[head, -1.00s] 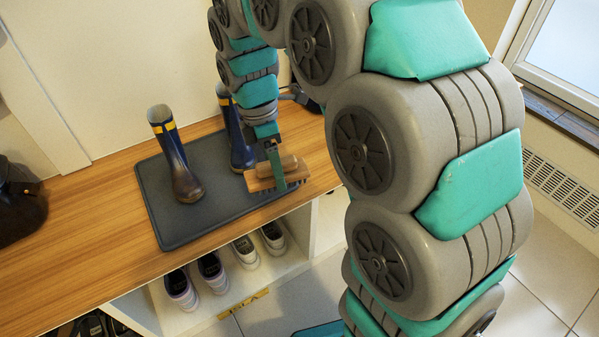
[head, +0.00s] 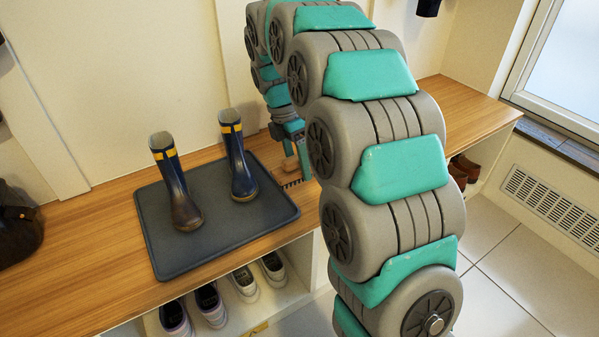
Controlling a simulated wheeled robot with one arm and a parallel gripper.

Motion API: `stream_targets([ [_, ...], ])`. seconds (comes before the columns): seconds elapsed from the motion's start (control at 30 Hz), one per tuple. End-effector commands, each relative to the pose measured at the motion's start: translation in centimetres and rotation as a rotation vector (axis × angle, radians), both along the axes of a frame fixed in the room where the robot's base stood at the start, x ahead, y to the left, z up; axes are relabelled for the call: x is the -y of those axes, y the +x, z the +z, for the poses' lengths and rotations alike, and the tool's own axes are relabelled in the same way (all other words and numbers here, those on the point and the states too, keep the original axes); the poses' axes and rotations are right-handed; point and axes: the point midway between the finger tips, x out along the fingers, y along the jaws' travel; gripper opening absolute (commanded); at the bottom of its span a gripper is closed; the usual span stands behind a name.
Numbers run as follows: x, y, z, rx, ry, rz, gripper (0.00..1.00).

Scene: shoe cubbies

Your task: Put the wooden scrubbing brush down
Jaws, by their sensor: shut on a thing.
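The wooden scrubbing brush (head: 289,166) shows only in part, with its light wood and dark bristles beside my arm. My gripper (head: 300,160) is shut on it, at the right end of the dark tray on the wooden bench top. My arm hides the right part of the brush. I cannot tell whether the bristles touch the bench top.
Two blue boots with yellow bands (head: 176,190) (head: 239,165) stand on the dark grey tray (head: 160,252). Several shoes (head: 242,283) sit in the cubby below. A dark bag-like thing (head: 18,225) is at the far left. Bare bench top (head: 465,105) extends to the right.

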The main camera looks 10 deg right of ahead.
Motion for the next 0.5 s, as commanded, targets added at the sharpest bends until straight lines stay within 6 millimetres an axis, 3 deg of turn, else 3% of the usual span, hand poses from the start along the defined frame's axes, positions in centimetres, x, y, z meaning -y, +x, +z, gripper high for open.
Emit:
stream_targets([
  [0.27, 0.7, 1.3, -0.1, 0.002, 0.0, -0.002, 0.0],
  [0.5, 0.6, 1.1, -3.3, 0.001, 0.0, -0.001, 0.0],
])
